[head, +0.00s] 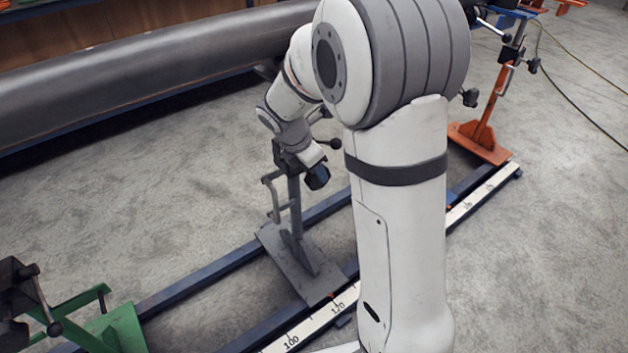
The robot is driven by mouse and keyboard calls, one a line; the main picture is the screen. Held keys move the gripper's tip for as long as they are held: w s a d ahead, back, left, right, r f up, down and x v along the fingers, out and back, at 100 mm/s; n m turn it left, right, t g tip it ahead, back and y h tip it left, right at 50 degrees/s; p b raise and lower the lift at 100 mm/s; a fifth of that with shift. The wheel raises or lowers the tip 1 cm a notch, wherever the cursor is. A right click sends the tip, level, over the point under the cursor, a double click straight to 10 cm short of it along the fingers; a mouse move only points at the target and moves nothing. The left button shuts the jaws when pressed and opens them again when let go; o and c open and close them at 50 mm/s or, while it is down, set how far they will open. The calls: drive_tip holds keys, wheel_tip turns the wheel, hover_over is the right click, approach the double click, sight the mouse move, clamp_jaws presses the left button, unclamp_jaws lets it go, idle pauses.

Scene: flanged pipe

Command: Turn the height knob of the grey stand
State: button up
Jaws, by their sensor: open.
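The grey stand (296,245) stands upright on the blue rails, with a flat grey base plate (315,283) and a crank handle (273,197) on the left of its post. My gripper (303,153) is at the top of this stand, in front of its upper part. My fingertips are small and partly hidden here. A black ball-ended handle (336,143) sticks out to the right of the stand's top. A dark rounded piece (317,177) lies just below my gripper. I cannot tell whether it is the height knob, or whether my gripper touches it.
A large grey pipe (140,75) runs across the back left. A green stand (115,325) is at the lower left and an orange stand (482,135) at the upper right. A white scale strip (320,318) runs along the rails.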

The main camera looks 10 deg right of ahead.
drive_tip(key=b+x, duration=0.1)
drive_tip(key=x, duration=0.3)
drive_tip(key=shift+f, duration=0.1)
drive_tip(key=shift+c, duration=0.5)
drive_tip(key=c, duration=0.9)
drive_tip(key=shift+s+d+p, duration=0.1)
drive_tip(key=shift+p, duration=0.2)
